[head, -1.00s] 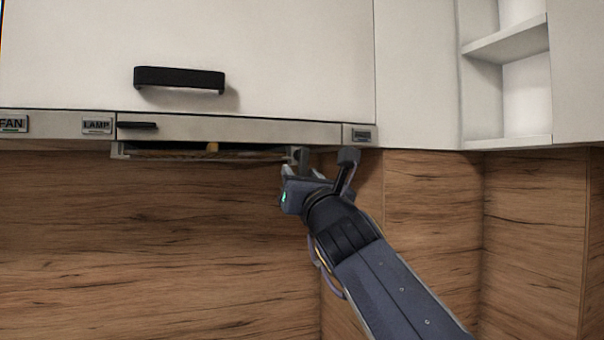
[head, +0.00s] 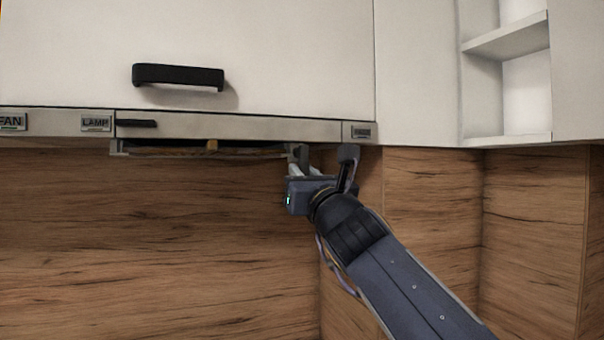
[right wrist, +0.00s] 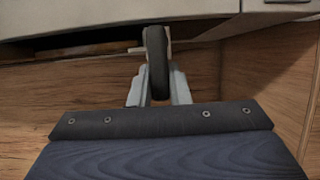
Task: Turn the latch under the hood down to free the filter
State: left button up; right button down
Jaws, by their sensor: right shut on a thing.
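The filter (head: 160,151) sits in the hood's underside as a thin, light-edged frame with a brownish inner part. The latch (head: 304,154) is a small dark piece at the filter's right end, under the hood. In the right wrist view the dark, upright latch (right wrist: 157,65) stands between the light grey fingers. My right gripper (head: 298,170) points up under the hood and is shut on the latch. My left gripper is not in view.
The hood front (head: 230,127) carries FAN and LAMP labels and a short black bar. A white cabinet door with a black handle (head: 178,76) is above. The wooden splashback (head: 150,250) is behind; open shelves (head: 505,90) are at right.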

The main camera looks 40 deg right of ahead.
jog(key=c, duration=1.4)
grip_release()
jog(key=shift+o, duration=0.2)
jog(key=shift+s, duration=0.1)
jog(key=b+v, duration=0.1)
jog(key=v, duration=0.6)
jog(key=shift+s+f+b, duration=0.15)
jog(key=shift+s+b, duration=0.15)
jog(key=shift+s, duration=0.05)
jog(key=shift+a, duration=0.1)
